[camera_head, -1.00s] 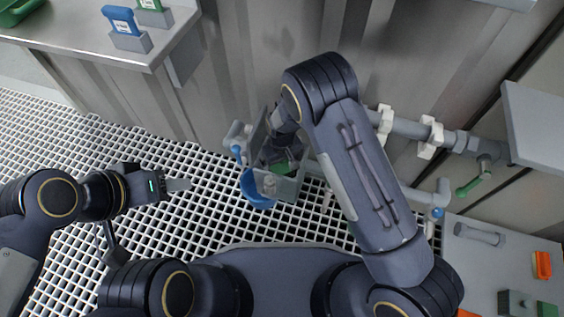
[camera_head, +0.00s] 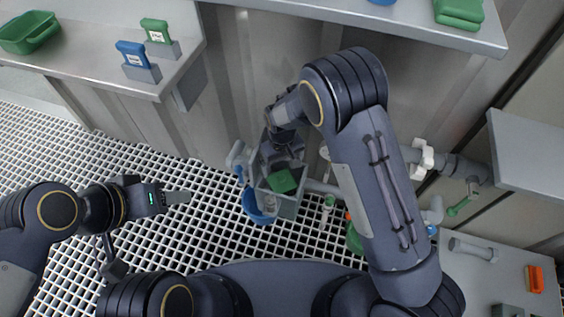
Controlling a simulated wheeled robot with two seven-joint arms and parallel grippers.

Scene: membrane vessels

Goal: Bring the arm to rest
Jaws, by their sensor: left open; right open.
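My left gripper (camera_head: 176,198) is open and empty at the left, held over the white floor grating. My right arm bends at the elbow near the top middle and reaches back to the left. Its gripper (camera_head: 284,148) is open at the back edge of a grey open-topped box (camera_head: 290,209). The fingertips are small and dark, and I cannot tell whether they touch the box. A green block (camera_head: 283,181) lies inside the box, apparently just in front of the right gripper.
A blue bowl (camera_head: 252,207) is at the box's lower left. A pipe with a green-handled valve (camera_head: 462,205) runs along the right wall. A shelf at upper left holds a green tray (camera_head: 30,33), blue holder (camera_head: 133,53) and green holder (camera_head: 156,31). Grating at left is clear.

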